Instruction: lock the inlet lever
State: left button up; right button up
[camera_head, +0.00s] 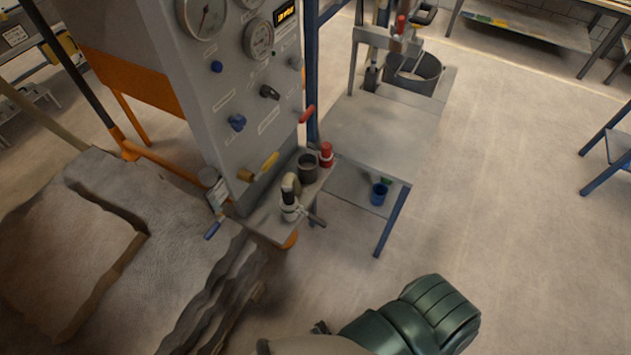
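A grey control panel (235,95) stands at the centre left, with gauges, knobs and several levers. A yellow-handled lever (267,163) sits low on its front. A red-handled lever (307,114) is at its right edge, and a blue-handled lever (213,229) is at its lower left corner. I cannot tell from the labels, too small to read, which is the inlet lever. My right arm, with a green shell, comes in at the bottom, well below the panel and apart from it. Neither gripper can be made out in the picture.
A small shelf at the panel's foot holds a dark cup (308,167), a red-capped item (326,154) and a black-and-white fitting (290,200). A low blue-legged table (352,193) carries a blue cup (379,193).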

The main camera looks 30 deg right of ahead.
aim_at(314, 218)
jog(key=l+z, duration=0.15)
jog(key=z, duration=0.85)
